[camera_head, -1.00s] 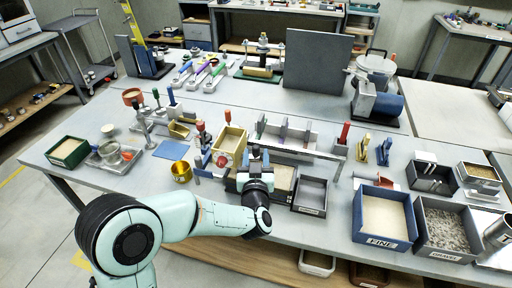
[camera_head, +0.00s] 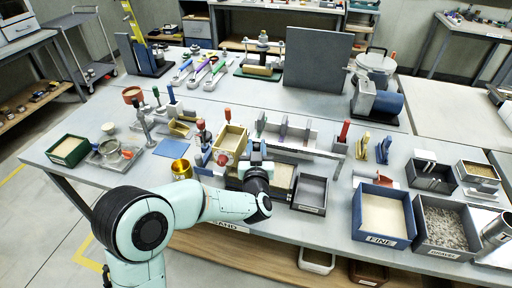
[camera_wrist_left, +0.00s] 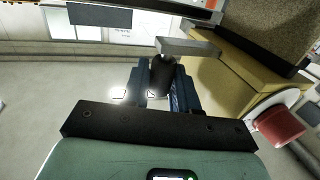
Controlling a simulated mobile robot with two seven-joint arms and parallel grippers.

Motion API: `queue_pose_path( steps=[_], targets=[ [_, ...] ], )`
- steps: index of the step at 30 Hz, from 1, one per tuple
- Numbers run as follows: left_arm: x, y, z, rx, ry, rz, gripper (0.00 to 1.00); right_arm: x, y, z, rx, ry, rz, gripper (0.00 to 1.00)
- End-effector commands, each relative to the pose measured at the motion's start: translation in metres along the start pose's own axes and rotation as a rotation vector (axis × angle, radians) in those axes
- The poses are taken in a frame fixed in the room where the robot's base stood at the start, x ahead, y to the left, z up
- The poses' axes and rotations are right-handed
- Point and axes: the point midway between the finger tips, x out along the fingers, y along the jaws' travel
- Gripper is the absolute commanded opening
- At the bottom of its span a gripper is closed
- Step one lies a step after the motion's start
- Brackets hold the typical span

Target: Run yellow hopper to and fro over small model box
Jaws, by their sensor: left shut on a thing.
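The yellow hopper (camera_head: 243,143), with sand-coloured fill and a red knob on its front, is left of the middle of the table in the head view. It also shows at the right of the left wrist view (camera_wrist_left: 240,75), with its red knob below. My left gripper (camera_head: 256,153) is beside it. In the wrist view its blue fingers (camera_wrist_left: 162,88) are shut on a dark handle joined to the hopper by a grey bracket. I cannot tell which container is the small model box; what lies under the hopper is hidden. My right gripper is out of view.
A sand-filled tray (camera_head: 284,170) and a grey empty tray (camera_head: 310,193) are right of my left gripper. A long grey tank with panels (camera_head: 290,133) stands behind. Blue FINE (camera_head: 382,238) and gravel (camera_head: 446,250) bins stand right.

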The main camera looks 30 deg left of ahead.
Motion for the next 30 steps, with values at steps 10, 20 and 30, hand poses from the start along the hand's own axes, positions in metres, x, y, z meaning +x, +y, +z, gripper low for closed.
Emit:
queue_pose_path(
  steps=[10,20,30],
  targets=[
    [-0.019,0.068,0.000,-0.002,-0.001,0.012,0.00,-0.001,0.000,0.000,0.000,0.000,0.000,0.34],
    [-0.043,0.157,-0.001,-0.001,-0.001,0.011,0.00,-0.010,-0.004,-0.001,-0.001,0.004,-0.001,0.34],
    [-0.056,0.204,-0.001,-0.001,-0.001,0.007,0.00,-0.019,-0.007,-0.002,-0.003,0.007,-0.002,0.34]
  ],
)
